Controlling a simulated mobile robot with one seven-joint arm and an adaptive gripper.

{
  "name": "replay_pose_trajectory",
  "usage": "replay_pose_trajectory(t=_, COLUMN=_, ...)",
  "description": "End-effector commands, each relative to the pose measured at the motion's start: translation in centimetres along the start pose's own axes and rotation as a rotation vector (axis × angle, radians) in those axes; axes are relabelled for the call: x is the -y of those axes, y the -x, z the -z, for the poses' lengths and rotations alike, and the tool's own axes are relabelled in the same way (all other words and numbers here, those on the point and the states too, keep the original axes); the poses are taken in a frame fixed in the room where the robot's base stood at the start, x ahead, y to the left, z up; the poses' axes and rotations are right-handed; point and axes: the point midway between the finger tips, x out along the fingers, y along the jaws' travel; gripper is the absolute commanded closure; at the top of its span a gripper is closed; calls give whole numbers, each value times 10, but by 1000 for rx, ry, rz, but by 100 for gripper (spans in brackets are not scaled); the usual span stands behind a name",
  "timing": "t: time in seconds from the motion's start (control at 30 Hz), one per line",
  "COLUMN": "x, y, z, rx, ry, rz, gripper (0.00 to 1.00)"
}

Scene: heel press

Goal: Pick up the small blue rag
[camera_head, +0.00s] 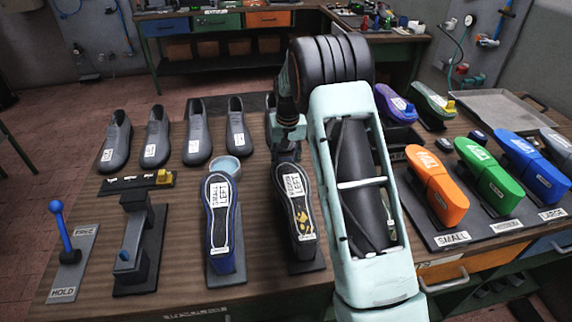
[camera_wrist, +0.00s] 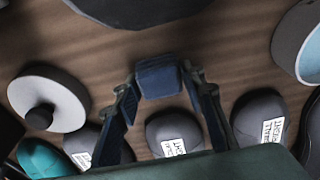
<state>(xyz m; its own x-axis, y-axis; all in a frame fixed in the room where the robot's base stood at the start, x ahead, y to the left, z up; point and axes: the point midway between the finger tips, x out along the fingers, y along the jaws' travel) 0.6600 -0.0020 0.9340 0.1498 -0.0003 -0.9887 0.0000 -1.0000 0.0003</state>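The small blue rag (camera_wrist: 158,77) is a folded dark blue block in the middle of the wrist view, over the brown wooden table. My gripper (camera_wrist: 160,80) has one fingertip at the rag's left side and one at its right side. The fingertips are very close to the rag; I cannot tell whether they press on it. In the head view my gripper (camera_head: 287,140) points down over the table, among the grey shoes and behind the upright soles. The rag cannot be made out in that view.
Several grey shoes (camera_head: 157,137) stand in a row left of my gripper. A light blue bowl (camera_head: 226,168) and the "small left" sole (camera_head: 220,215) are near it. Orange (camera_head: 437,186), green and blue shoe forms stand at right. A round grey-white disc (camera_wrist: 62,100) shows in the wrist view.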

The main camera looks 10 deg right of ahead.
Motion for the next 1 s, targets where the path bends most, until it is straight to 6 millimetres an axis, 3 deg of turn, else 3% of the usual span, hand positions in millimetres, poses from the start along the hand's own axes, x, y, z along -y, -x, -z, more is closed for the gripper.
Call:
replay_pose_trajectory(t=0.1, x=0, y=0, z=0, rx=0, ry=0, rz=0, gripper=83)
replay_pose_trajectory(t=0.43, x=0, y=9, z=2, rx=-2, ry=0, rz=0, gripper=84)
replay_pose_trajectory(t=0.8, x=0, y=77, z=12, rx=-3, ry=0, rz=0, gripper=84)
replay_pose_trajectory(t=1.0, x=0, y=97, z=15, rx=-1, ry=0, rz=0, gripper=84)
